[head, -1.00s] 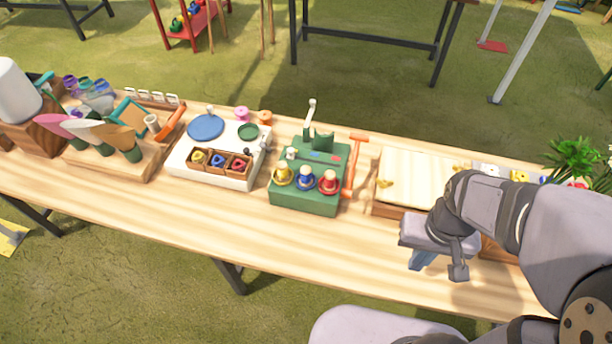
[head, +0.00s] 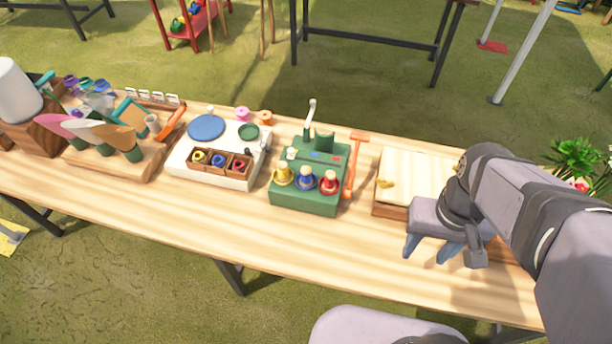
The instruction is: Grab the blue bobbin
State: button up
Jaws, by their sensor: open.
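On the green box (head: 300,200) stand three round spool-like pieces with pale tops: yellow at left, a blue one (head: 306,178) in the middle, red at right. Another small blue round piece (head: 219,161) sits in the middle compartment of a wooden tray (head: 206,170) on the white stand, between yellow and red ones. I cannot tell for sure which of the two blue pieces is the bobbin. My gripper (head: 430,250) is open and empty, above the front of the table, to the right of the green box and apart from both blue pieces.
A pale-topped wooden box (head: 415,168) stands behind my gripper. An orange hammer-like tool (head: 356,165) is beside the green box. The white stand (head: 184,168) carries a blue disc (head: 205,127). The table front (head: 260,240) is clear.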

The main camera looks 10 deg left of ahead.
jog(key=w+a+f+n+t+h+b, duration=0.2)
jog(key=w+a+n+h+b, duration=0.25)
jog(key=w+n, duration=0.4)
jog(key=w+a+f+n+t+h+b, duration=0.25)
jog(key=w+n+h+b, duration=0.35)
jog(key=n, duration=0.4)
jog(key=w+a+r+n+t+y+b, duration=0.1)
jog(key=a+r+n+t+b, duration=0.15)
jog(key=a+n+t, duration=0.75)
jog(key=w+a+r+n+t+y+b, duration=0.1)
jog(key=w+a+n+t+y+b, duration=0.15)
jog(key=a, duration=1.45)
jog(key=m+g+h, duration=0.1)
send_near(303, 175)
jog(key=x, duration=0.4)
jog(key=shift+p+x, duration=1.1)
jog(key=shift+x, duration=0.35)
jog(key=shift+p+x, duration=0.95)
jog(key=shift+x, duration=1.25)
jog(key=shift+f, duration=0.15)
